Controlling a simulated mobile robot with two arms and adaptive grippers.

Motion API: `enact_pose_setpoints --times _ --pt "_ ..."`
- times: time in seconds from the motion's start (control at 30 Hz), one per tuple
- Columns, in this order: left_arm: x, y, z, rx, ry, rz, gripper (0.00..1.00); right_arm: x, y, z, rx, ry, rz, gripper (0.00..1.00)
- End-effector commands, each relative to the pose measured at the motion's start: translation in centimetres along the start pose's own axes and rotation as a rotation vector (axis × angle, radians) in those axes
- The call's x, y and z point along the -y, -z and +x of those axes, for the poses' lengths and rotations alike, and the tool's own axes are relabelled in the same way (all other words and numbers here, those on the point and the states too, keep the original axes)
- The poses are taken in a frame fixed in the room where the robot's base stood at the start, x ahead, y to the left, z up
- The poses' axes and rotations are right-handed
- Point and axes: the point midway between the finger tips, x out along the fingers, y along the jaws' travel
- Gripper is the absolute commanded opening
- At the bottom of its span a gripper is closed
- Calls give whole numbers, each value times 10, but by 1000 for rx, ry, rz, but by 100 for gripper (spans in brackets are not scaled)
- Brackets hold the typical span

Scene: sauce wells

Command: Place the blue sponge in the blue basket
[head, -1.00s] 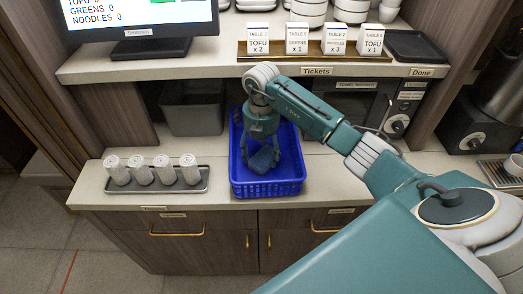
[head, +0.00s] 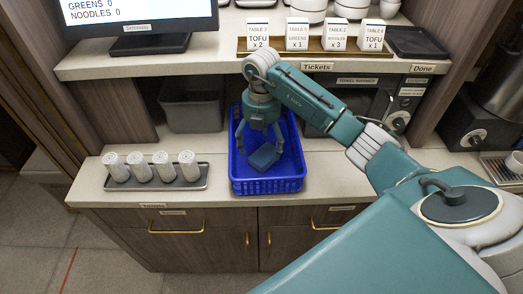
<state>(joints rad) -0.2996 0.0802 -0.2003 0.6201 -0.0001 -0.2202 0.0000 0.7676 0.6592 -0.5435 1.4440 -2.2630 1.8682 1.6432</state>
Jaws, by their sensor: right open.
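The blue basket (head: 267,186) stands on the lower counter, in the middle of the head view. The blue sponge (head: 264,156) is inside the basket, tilted and toward its front. My right gripper (head: 260,142) points down over the basket with its fingers spread, just above and behind the sponge. It is open, and the sponge appears apart from the fingers. Part of the basket's inside is hidden behind my gripper and arm. My left gripper is not in view.
A dark tray (head: 156,188) with several rolled white towels stands left of the basket. A grey bin (head: 193,108) is behind it. The shelf (head: 225,52) above holds a monitor and ticket cards (head: 297,35). A towel warmer (head: 352,90) is behind my right arm.

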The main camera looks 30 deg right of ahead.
Motion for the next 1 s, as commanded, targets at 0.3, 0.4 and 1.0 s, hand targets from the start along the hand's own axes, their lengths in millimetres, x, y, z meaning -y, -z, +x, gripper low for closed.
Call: enact_pose_setpoints --times 0.3,0.4,1.0 --pt "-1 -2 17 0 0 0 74 -1 -1 -68 4 -5 0 84" --pt "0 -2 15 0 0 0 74 -1 -1 -84 4 -3 0 84" --pt "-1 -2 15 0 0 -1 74 0 0 -95 0 0 0 84"
